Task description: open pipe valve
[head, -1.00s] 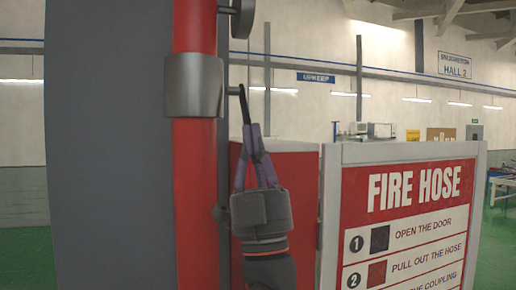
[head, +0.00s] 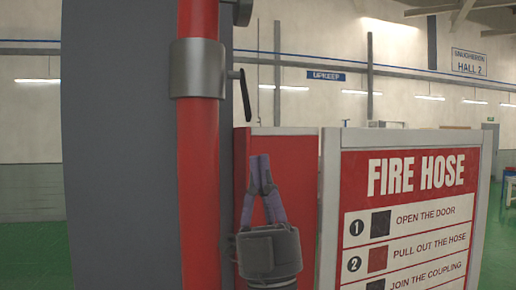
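A red upright pipe (head: 199,140) runs in front of a dark grey post. A grey metal collar (head: 198,68) wraps around the pipe. From its right side a thin black lever handle (head: 245,98) sticks out and hangs downward. My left gripper (head: 260,162), with purple fingers and a dark grey body, points upward below the lever. Its fingertips are together with nothing visible between them. They appear a gap below the lever's lower end and in front of a red panel. My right gripper is out of view.
The dark grey post (head: 120,150) stands left of the pipe. A dark part (head: 243,12) juts out at the top. The red panel (head: 293,165) and the white-framed fire hose sign (head: 408,210) stand on the right. Open hall lies behind.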

